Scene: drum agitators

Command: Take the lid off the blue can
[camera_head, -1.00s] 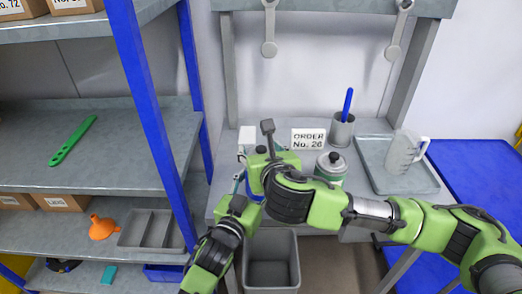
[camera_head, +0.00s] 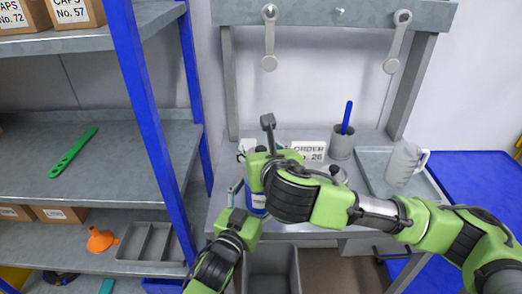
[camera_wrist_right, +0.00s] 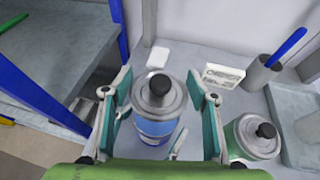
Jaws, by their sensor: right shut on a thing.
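The blue can (camera_wrist_right: 155,132) stands upright in the right wrist view, under a grey lid (camera_wrist_right: 158,99) with a black knob. In the head view, a strip of the blue can (camera_head: 257,201) shows below my right gripper (camera_head: 262,165). In the right wrist view, the teal pads of my right gripper (camera_wrist_right: 160,82) are on either side of the lid, shut on it. The lid looks seated on the can.
A green can (camera_wrist_right: 256,143) with a black-knobbed lid stands to the right. Behind are an order sign (camera_head: 308,150) and a grey cup (camera_head: 341,143) with a blue stick. A tray (camera_head: 432,190) with a jug (camera_head: 404,163) lies right. A grey bin (camera_head: 271,270) is below the table.

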